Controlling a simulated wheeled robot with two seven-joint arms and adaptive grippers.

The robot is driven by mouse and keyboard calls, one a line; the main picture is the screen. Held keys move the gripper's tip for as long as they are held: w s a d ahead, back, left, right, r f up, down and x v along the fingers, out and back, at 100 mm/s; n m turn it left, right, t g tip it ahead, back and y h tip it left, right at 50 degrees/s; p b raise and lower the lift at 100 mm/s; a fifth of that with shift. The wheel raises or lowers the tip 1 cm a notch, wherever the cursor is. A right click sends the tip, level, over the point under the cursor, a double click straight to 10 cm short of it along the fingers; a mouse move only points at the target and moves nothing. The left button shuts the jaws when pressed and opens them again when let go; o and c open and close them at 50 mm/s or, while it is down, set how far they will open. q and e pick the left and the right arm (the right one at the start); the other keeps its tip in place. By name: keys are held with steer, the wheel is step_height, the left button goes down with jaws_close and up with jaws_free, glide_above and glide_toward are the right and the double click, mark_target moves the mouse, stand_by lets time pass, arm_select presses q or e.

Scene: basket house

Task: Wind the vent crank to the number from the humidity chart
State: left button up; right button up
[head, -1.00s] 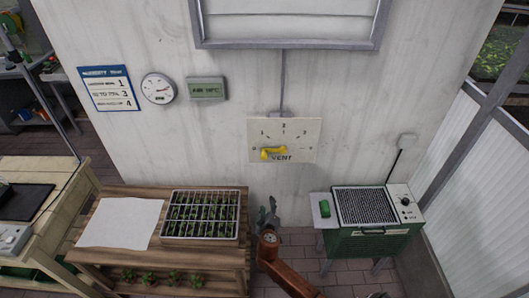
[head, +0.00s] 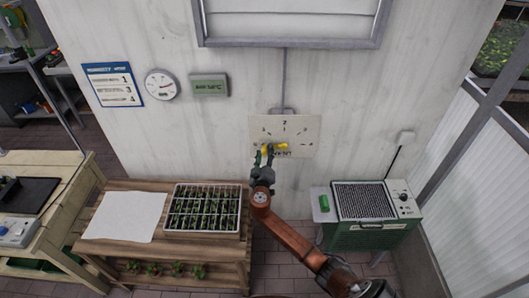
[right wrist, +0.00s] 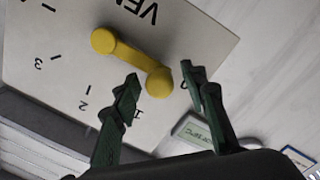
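The yellow vent crank (head: 282,147) is mounted on a pale wall plate (head: 309,128) with a number scale and the word VENT. Its arm points left, towards the 0 end. In the right wrist view, the crank (right wrist: 128,56) has its knob end between or just beyond the fingertips. My right gripper (right wrist: 160,78) is open there; contact is unclear. The gripper (head: 264,153) partly hides the crank in the head view. The humidity chart (head: 112,85) hangs at left, with rows ending 1, 3 and 4. My left gripper is out of view.
A round gauge (head: 161,84) and a digital display (head: 209,86) hang right of the chart; the display's reading is too small to be sure of. A wooden bench (head: 112,250) with a seedling tray (head: 236,217) stands below. A green heater-like unit (head: 372,237) stands right.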

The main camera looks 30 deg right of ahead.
steer(key=shift+w+d, duration=0.1)
steer(key=shift+w, duration=0.05)
steer(key=shift+c, duration=0.3)
jaws_close()
stand_by(0.4)
